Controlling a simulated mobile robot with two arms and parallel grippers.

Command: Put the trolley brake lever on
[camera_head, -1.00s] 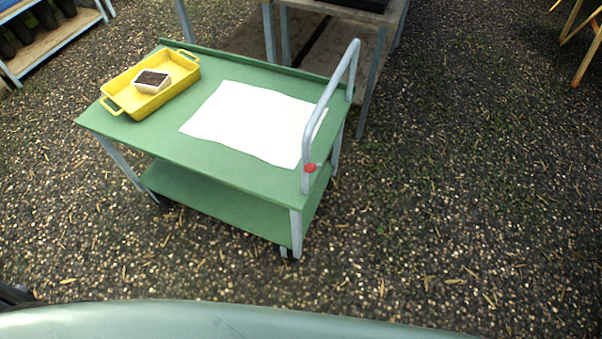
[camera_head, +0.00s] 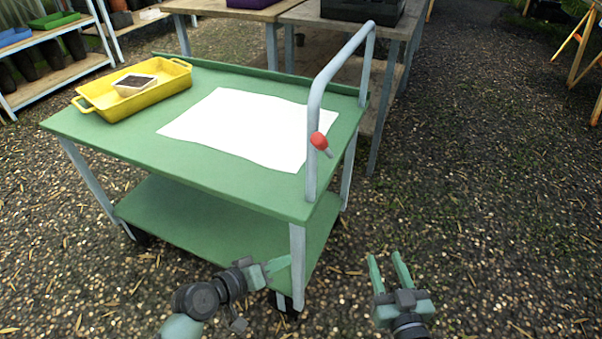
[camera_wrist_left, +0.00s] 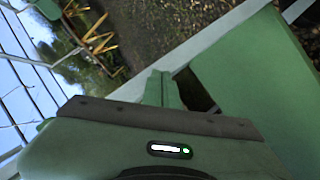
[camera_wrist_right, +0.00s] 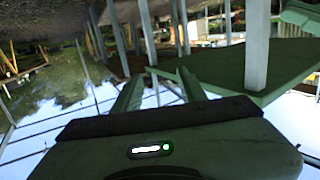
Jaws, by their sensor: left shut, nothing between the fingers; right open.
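The green trolley (camera_head: 255,185) stands in front of me, with a grey tube handle (camera_head: 345,62) at its right end. The brake lever, a red knob (camera_head: 318,140) on a short grey stem, sits low on the handle's near post. My left gripper (camera_head: 280,265) is shut and empty, low by the trolley's near right leg; its fingers also show in the left wrist view (camera_wrist_left: 161,88). My right gripper (camera_head: 388,262) is open and empty, right of the trolley and below the lever's height in the picture. It also shows open in the right wrist view (camera_wrist_right: 158,90). Neither gripper touches the lever.
Wooden benches (camera_head: 300,12) stand behind, and a shelf rack (camera_head: 60,65) is at the left. The gravel floor (camera_head: 480,180) on the right is clear.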

